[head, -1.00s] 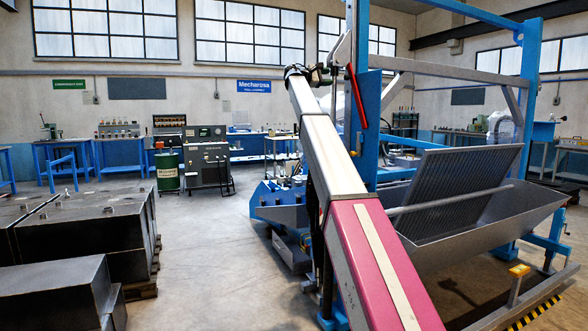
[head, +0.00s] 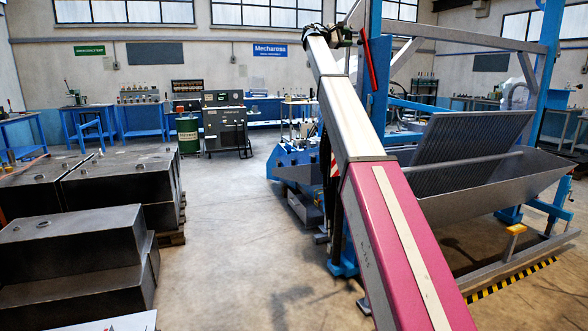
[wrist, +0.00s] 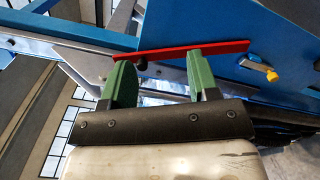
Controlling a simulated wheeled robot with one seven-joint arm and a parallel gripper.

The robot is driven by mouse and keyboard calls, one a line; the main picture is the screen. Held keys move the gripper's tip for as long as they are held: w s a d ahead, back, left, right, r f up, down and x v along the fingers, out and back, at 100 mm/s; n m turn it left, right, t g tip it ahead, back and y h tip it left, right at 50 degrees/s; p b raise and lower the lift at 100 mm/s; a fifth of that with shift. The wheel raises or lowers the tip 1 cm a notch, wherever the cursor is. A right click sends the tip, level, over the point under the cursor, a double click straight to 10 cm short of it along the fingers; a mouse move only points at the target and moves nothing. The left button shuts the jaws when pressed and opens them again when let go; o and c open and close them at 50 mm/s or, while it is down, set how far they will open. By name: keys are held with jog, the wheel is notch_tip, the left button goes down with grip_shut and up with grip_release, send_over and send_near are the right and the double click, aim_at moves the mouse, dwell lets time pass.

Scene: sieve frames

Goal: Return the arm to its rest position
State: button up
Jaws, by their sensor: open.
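My arm, pink and silver-white, rises through the middle of the head view. My gripper (head: 346,36) is at its far end, small and dark beside the blue post (head: 379,70). In the wrist view my gripper (wrist: 160,68) has two green fingers spread apart. A red bar (wrist: 180,51) runs across just beyond the fingertips; whether they touch it cannot be told. It also shows as a thin, steep red bar (head: 365,68) by the post in the head view.
A blue frame with a grey trough (head: 500,190) and a tilted ribbed sieve panel (head: 470,135) stands right of my arm. Dark metal blocks (head: 75,245) sit at left. Bare floor (head: 230,240) lies between.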

jog(key=s+d+f+y, duration=0.1)
jog(key=s+f+y, duration=0.1)
jog(key=f, duration=1.4)
jog(key=s+d+f+y, duration=0.1)
jog(key=s+f+y, duration=0.15)
jog(key=f, duration=1.25)
jog(key=s+f+m+y, duration=0.1)
jog(key=s+f, duration=0.3)
jog(key=f, duration=0.5)
jog(key=s+f+g+y, duration=0.1)
jog(key=s+f, duration=0.2)
jog(key=f, duration=0.5)
jog(key=s+f+m+y, duration=0.15)
jog(key=s+f, duration=0.25)
jog(key=f, duration=0.5)
jog(key=s+f+m+g+y, duration=0.1)
jog(key=s+f+g+y, duration=0.15)
jog(key=s+f, duration=0.85)
jog(key=s+a+f+m+g+y, duration=0.1)
jog(key=s+a+f+m+y, duration=0.2)
jog(key=s+f, duration=0.8)
jog(key=s+a+f+m+g+y, duration=0.1)
jog(key=s+a+f+m+y, duration=0.2)
jog(key=s+f, duration=0.8)
jog(key=s, duration=0.7)
jog(key=shift+s+f+g, duration=0.25)
jog(key=shift+s+g, duration=0.1)
jog(key=shift+y, duration=0.25)
